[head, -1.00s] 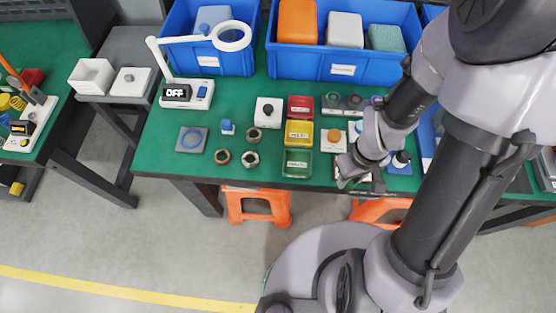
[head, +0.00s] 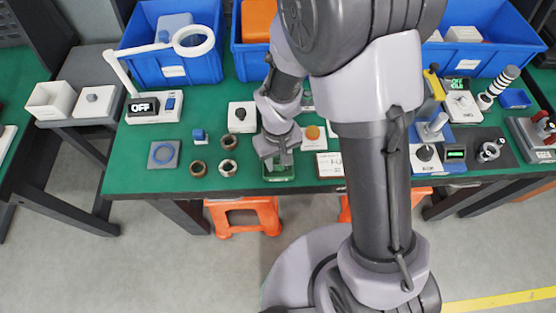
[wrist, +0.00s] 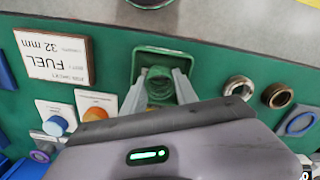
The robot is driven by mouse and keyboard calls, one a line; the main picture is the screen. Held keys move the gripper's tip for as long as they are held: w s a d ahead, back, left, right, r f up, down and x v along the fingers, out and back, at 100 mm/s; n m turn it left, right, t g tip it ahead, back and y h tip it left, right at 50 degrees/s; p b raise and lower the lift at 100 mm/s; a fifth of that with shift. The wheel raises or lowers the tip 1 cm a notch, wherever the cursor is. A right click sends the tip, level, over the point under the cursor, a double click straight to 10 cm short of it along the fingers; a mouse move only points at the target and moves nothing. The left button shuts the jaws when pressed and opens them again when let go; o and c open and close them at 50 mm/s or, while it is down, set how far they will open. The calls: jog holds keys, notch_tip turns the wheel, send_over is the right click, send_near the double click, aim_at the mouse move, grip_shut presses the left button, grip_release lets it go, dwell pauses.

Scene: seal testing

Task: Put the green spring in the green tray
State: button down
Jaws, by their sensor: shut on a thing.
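My gripper (wrist: 160,78) is shut on the green spring (wrist: 158,86) in the wrist view, with a finger on each side of its coils. The spring is over the green tray (wrist: 191,62), whose rim shows around and beyond it. I cannot tell whether the spring touches the tray's floor. In the head view my gripper (head: 279,160) points down over the green tray (head: 279,178) near the table's front edge, and my wrist hides the spring and much of the tray.
Metal rings (head: 228,168) lie left of the tray. A FUEL sign block (head: 328,165) and a white block with an orange knob (head: 313,134) are on the right. Blue bins (head: 175,68) stand at the back. The table's front edge is close to the tray.

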jog(key=shift+f, duration=0.1)
jog(key=c, duration=1.2)
grip_release()
jog(key=shift+c, duration=0.2)
notch_tip(320, 180, up, 19)
jog(key=d+m+t+p, duration=0.1)
jog(key=d+m+p, duration=0.1)
jog(key=p, duration=0.3)
jog(key=s+d+r+m+t+y, duration=0.1)
jog(key=s+d+r+m+t, duration=0.1)
jog(key=s+r, duration=0.3)
jog(key=s+d+r+m+t+y, duration=0.1)
jog(key=s+r+m, duration=0.3)
jog(key=r, duration=0.5)
jog(key=shift+s+d+m+t, duration=0.3)
jog(key=shift+s+d+t, duration=0.6)
jog(key=shift+s, duration=0.25)
